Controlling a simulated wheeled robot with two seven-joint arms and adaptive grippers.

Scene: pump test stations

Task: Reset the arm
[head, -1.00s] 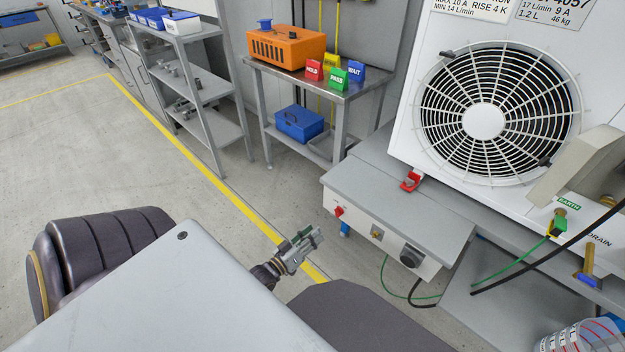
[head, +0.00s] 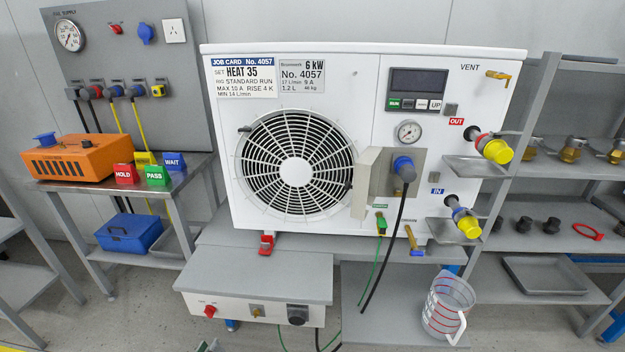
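Only the tip of a gripper, most likely my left gripper (head: 208,346), shows at the bottom edge of the head view, below the grey bench box. The rest of it and its arm are cut off, and the finger gap cannot be made out. Nothing is seen held in the visible part. My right gripper is not in view. The white pump unit (head: 340,70) stands ahead on the grey bench, with a fan grille (head: 297,172), a dark display and a job card reading HEAT 35.
A control box (head: 255,308) with knobs juts out in front, below the unit. A clear jug (head: 447,305) stands low at the right. A side table (head: 110,190) with an orange case (head: 70,158) and coloured tags is at left. Shelves (head: 560,220) with fittings stand at right.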

